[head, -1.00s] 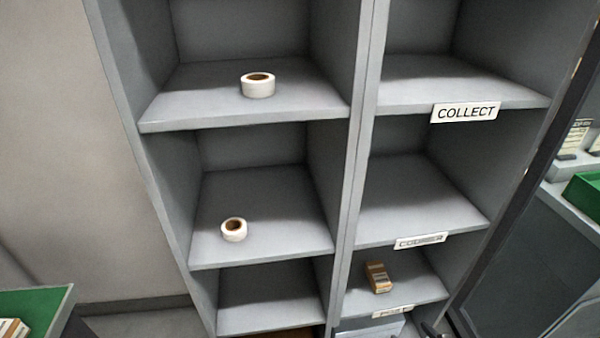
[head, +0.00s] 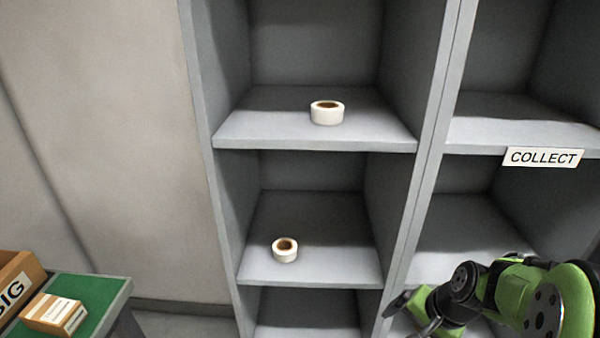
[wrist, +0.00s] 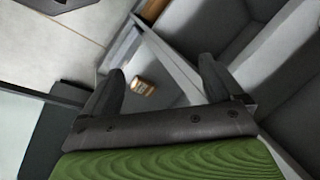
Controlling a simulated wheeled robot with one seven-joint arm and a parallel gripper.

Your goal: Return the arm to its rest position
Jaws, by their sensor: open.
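My green and black arm shows at the lower right of the head view, with my gripper (head: 412,312) at its left end in front of the lower right shelves. In the wrist view the two dark fingers of my gripper (wrist: 161,72) stand wide apart. Nothing is held between them.
The grey shelf unit (head: 315,145) fills the middle. One white tape roll (head: 327,117) sits on an upper shelf, another (head: 285,250) on the shelf below. A COLLECT label (head: 543,157) is at right. A green-topped table (head: 95,292) holds boxes at lower left.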

